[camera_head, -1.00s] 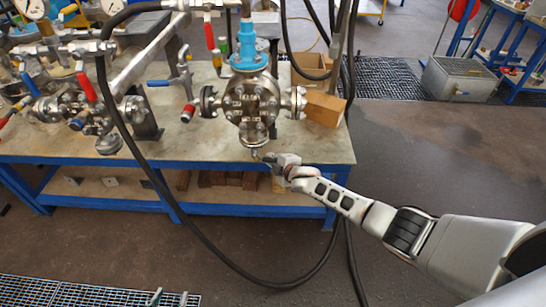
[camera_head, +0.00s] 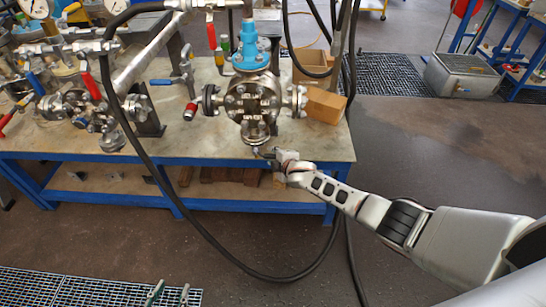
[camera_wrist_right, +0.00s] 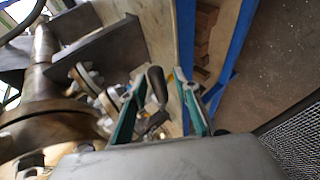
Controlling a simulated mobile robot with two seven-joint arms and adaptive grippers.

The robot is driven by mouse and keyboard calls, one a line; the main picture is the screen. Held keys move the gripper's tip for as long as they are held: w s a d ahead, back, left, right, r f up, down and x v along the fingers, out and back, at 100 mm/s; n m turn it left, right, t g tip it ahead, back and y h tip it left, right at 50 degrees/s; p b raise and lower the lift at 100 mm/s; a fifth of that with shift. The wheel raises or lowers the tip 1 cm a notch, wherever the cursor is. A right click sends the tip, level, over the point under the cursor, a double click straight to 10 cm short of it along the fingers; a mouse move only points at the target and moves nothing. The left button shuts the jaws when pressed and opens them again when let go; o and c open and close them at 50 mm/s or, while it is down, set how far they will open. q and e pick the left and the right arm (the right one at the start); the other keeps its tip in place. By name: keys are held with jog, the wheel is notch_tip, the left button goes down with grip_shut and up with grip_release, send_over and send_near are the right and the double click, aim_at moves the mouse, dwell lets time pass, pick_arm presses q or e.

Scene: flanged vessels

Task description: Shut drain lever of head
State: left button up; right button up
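The head (camera_head: 252,98) is a round steel flanged vessel with a blue fitting on top, on the bench in the head view. My right gripper (camera_head: 270,154) is just below its bottom flange at the bench's front edge; the drain lever there is too small to make out. In the right wrist view, my right gripper (camera_wrist_right: 160,80) has its two teal fingers apart. A dark lever handle (camera_wrist_right: 157,85) shows between them, with a small steel valve body below it. I cannot tell whether a finger touches the handle.
The bench top (camera_head: 190,148) is bare in front of the vessels. A black hose (camera_head: 170,195) loops down in front of the bench. Another piping assembly with a red lever (camera_head: 91,87) stands at the left.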

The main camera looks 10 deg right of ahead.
jog(key=shift+r, duration=0.1)
jog(key=v, duration=1.2)
dwell(0.4)
jog(key=s+a+f+m+y, duration=0.1)
jog(key=s+a+f+m, duration=0.2)
jog(key=s, duration=0.4)
jog(key=s+a+f+m+y, duration=0.1)
jog(key=s+a+f+m, duration=0.15)
jog(key=s, duration=0.55)
jog(key=s+d+f+m, duration=0.1)
jog(key=s+d+m, duration=0.2)
jog(key=s, duration=0.5)
jog(key=s+d+m+h, duration=0.1)
jog(key=s+d+m, duration=0.2)
jog(key=s, duration=0.5)
jog(key=shift+f+m+g, duration=0.4)
jog(key=shift+m, duration=0.35)
jog(key=shift+c, duration=0.2)
